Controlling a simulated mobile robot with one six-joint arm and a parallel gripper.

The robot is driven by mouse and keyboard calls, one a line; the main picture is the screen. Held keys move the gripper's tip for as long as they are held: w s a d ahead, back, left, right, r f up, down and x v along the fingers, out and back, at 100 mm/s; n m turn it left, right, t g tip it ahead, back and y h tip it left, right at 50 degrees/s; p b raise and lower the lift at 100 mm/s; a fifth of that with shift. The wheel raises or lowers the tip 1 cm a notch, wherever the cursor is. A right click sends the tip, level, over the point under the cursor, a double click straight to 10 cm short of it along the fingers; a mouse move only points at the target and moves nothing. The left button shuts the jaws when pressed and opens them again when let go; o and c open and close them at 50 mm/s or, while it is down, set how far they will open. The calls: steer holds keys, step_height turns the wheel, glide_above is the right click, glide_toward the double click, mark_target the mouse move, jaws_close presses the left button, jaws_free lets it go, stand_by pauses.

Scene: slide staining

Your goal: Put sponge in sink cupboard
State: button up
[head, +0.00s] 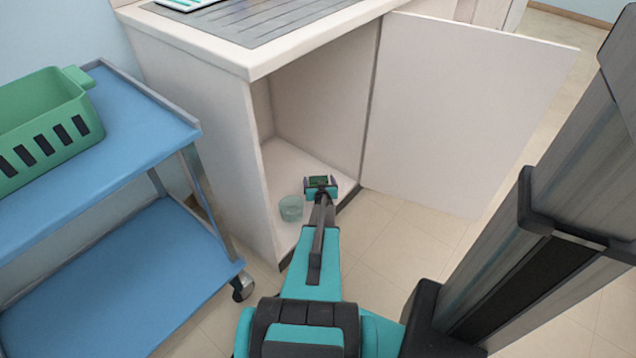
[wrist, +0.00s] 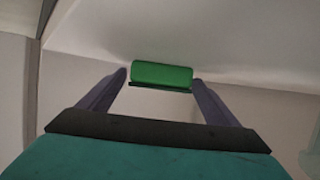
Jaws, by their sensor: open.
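The green sponge (wrist: 162,73) with a dark underside lies just beyond and between my fingertips in the wrist view, with a narrow gap on either side. My gripper (head: 321,186) is open and reaches low into the sink cupboard (head: 287,160). In the head view the sponge (head: 319,181) shows as a small green patch at the fingertips, inside the cupboard near its floor. Whether it rests fully on the floor is hard to tell. The cupboard door (head: 465,110) stands wide open to the right.
A clear greenish beaker (head: 290,208) stands on the cupboard floor, left of my gripper near the front edge. A blue trolley (head: 130,155) with a green basket (head: 45,125) stands at left. The ribbed draining board (head: 265,22) tops the cupboard. The cupboard floor behind the gripper is clear.

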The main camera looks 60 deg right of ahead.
steer(key=p+v, duration=0.2)
steer(key=v, duration=0.9)
steer(key=shift+s+a+r, duration=0.1)
steer(key=shift+a+r, duration=0.05)
steer(key=shift+s+a, duration=0.15)
steer(key=shift+a, duration=0.05)
steer(key=shift+s, duration=0.15)
stand_by(0.6)
